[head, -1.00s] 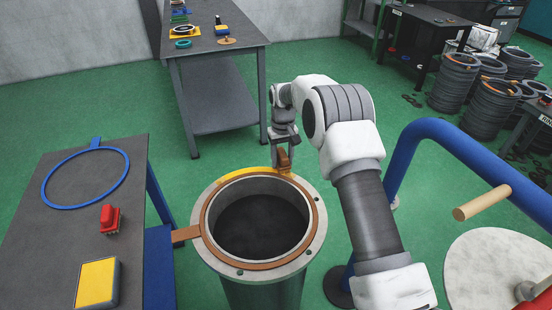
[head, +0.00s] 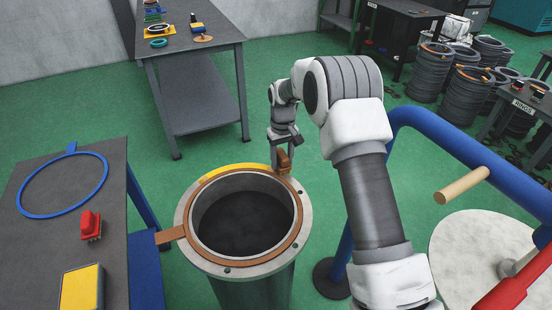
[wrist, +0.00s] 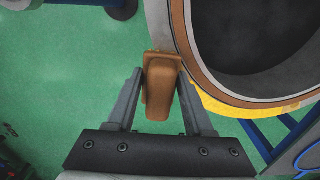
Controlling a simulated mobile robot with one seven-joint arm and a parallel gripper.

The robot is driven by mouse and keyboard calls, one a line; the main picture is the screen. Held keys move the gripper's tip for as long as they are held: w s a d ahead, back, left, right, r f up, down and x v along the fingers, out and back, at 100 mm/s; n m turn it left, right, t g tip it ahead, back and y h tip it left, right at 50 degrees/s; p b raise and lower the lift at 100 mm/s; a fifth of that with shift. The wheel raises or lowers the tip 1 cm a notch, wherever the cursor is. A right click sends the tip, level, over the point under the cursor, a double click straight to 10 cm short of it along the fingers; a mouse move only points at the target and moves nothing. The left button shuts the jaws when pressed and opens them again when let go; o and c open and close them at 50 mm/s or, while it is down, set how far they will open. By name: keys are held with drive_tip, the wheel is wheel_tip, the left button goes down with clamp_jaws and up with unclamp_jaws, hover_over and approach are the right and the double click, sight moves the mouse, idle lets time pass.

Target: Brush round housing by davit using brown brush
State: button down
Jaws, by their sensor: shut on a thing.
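The round housing (head: 186,222) is a grey upright cylinder with a bolted flange, an open dark bore and a brown ring (head: 290,240) with a tab at the left. A yellow band (head: 225,172) covers the ring's far and far-left part; it also shows in the wrist view (wrist: 225,106). The blue davit (head: 455,146) stands to its right. My gripper (wrist: 160,76) is shut on the brown brush (wrist: 160,95), its fingers on both sides. The brush (head: 284,163) is at the housing's far-right rim, its end overlapping the ring's edge; contact cannot be told.
A bench at left holds a blue ring (head: 28,212), a red brush (head: 91,226) and a yellow-topped block (head: 82,288). A grey table (head: 205,45) stands behind. Stacked rings (head: 470,95) stand at far right. A wooden handle (head: 462,186) juts from the davit toward my arm.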

sight(284, 154)
drive_tip(key=shift+s+d, duration=0.15)
drive_tip(key=shift+d, duration=0.1)
drive_tip(key=shift+r+p, duration=1.85)
drive_tip(key=shift+r, duration=1.15)
drive_tip(key=shift+r+p, duration=0.95)
drive_tip(key=shift+r, duration=0.6)
